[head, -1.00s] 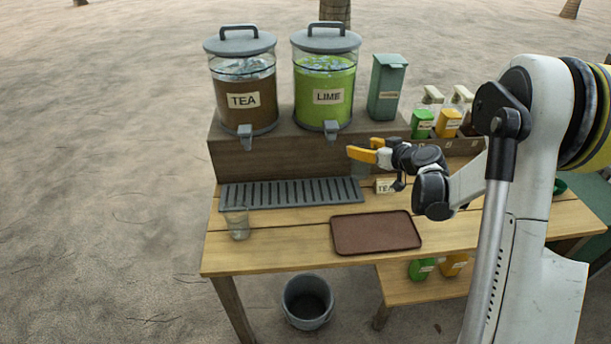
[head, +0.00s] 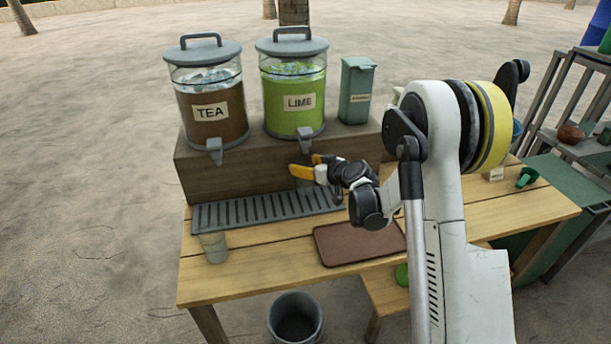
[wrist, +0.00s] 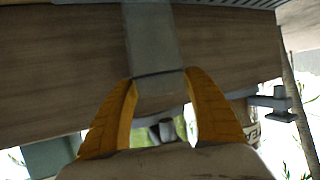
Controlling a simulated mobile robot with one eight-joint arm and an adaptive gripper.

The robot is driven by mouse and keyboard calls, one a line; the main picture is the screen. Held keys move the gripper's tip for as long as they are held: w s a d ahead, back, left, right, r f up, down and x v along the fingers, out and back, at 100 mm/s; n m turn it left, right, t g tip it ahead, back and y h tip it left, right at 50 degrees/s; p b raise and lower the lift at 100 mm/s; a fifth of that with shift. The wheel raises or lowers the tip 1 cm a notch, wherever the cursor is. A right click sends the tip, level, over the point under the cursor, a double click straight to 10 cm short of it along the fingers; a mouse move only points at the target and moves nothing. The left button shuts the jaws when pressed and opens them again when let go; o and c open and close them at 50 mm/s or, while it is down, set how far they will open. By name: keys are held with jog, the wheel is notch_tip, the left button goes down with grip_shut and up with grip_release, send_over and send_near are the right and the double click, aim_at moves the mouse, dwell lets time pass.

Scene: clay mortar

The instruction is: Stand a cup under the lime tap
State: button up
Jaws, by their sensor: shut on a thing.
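My gripper (head: 304,170) is shut on a clear cup (wrist: 153,45), seen between its yellow fingers in the wrist view. In the head view the cup is mostly hidden by the fingers, in front of the wooden riser. The lime dispenser (head: 290,105) holds green drink, and its grey lime tap (head: 305,134) is just above my fingers. The lime tap also shows between the fingers in the wrist view (wrist: 168,130). The slotted grey drip tray (head: 265,209) lies below. I cannot tell whether the cup touches it.
The tea dispenser (head: 210,112) stands left of the lime one on the wooden riser (head: 225,170). Another clear cup (head: 214,246) stands at the table's front left. A brown tray (head: 358,243) lies at the front. A green-grey bin (head: 356,90) stands right of the lime dispenser.

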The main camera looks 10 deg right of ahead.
notch_tip(320, 180, down, 3)
jog(key=shift+f+b, duration=0.1)
jog(key=shift+b, duration=0.55)
jog(key=shift+r, duration=0.2)
jog(key=shift+f, duration=0.15)
jog(key=o, duration=1.1)
